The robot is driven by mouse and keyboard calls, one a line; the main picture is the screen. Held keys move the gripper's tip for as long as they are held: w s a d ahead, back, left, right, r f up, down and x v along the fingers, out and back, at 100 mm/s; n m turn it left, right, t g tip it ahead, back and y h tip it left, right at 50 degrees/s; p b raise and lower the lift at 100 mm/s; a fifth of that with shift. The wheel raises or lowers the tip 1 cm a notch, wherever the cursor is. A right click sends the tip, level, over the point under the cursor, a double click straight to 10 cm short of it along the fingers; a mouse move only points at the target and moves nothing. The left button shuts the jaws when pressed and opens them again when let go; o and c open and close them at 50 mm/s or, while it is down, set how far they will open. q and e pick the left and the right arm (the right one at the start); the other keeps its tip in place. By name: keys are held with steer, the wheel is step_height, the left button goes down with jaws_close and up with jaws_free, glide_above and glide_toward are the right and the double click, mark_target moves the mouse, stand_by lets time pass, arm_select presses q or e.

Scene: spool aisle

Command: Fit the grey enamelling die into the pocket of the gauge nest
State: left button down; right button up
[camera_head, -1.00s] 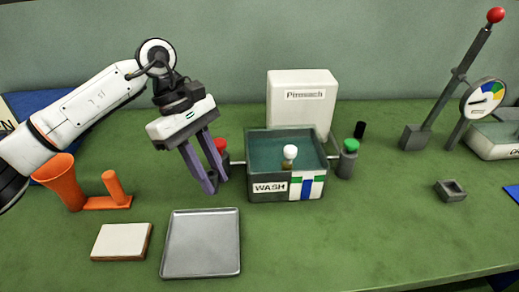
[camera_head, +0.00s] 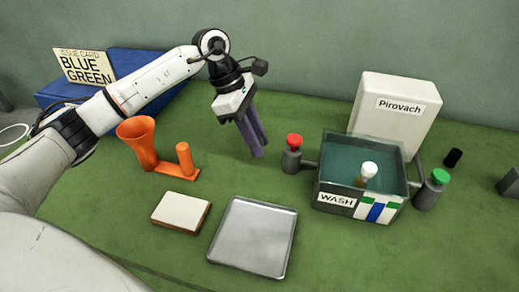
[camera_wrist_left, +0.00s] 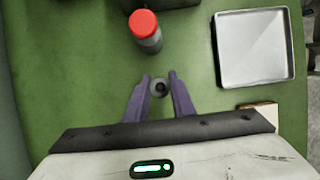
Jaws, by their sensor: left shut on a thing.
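My left gripper (camera_head: 260,152) hangs above the green bench, to the left of the red-capped bottle. In the left wrist view its purple fingers (camera_wrist_left: 160,80) are shut on a small grey round piece with a dark hole, the enamelling die (camera_wrist_left: 159,88). The fingers mostly hide the die in the head view. The gauge nest is not in either view now. My right gripper is not in view.
The red-capped bottle (camera_head: 292,156) stands beside the WASH basin (camera_head: 338,201), with a green-capped bottle (camera_head: 431,190) on its other side. A metal tray (camera_head: 252,238), a pale block (camera_head: 181,212) and an orange funnel stand (camera_head: 143,148) are nearer.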

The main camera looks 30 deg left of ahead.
arm_select(q)
step_height(320, 180, down, 3)
steer(key=shift+f, duration=0.4)
steer(key=c, duration=1.5)
jaws_free()
